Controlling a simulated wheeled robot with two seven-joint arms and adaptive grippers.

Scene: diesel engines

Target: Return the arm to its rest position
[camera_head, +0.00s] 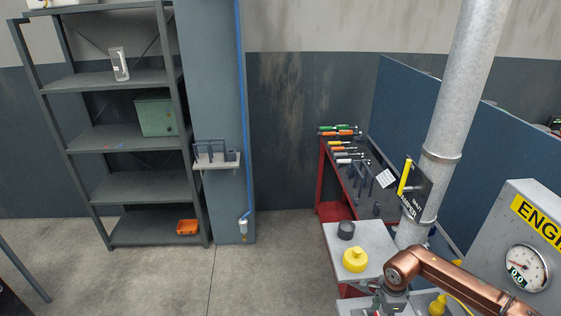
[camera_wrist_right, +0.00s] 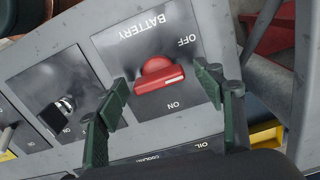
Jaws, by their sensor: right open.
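My right arm (camera_head: 450,278), copper coloured, comes in from the lower right in the head view, over the end of the workbench. In the right wrist view my right gripper (camera_wrist_right: 163,95) is open, with its two green fingers apart and nothing held. The red BATTERY switch knob (camera_wrist_right: 158,76) shows between and beyond the fingertips, on a grey panel plate marked OFF and ON. I cannot tell whether a finger touches it. My left gripper is not in view.
A black key-type switch (camera_wrist_right: 62,106) sits beside the battery switch. A pipe with a yellow-handled damper (camera_head: 404,178), a gauge box (camera_head: 524,264) and a yellow cap (camera_head: 355,259) are close to my right arm. Shelving (camera_head: 130,190) stands left; the middle floor (camera_head: 275,270) is clear.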

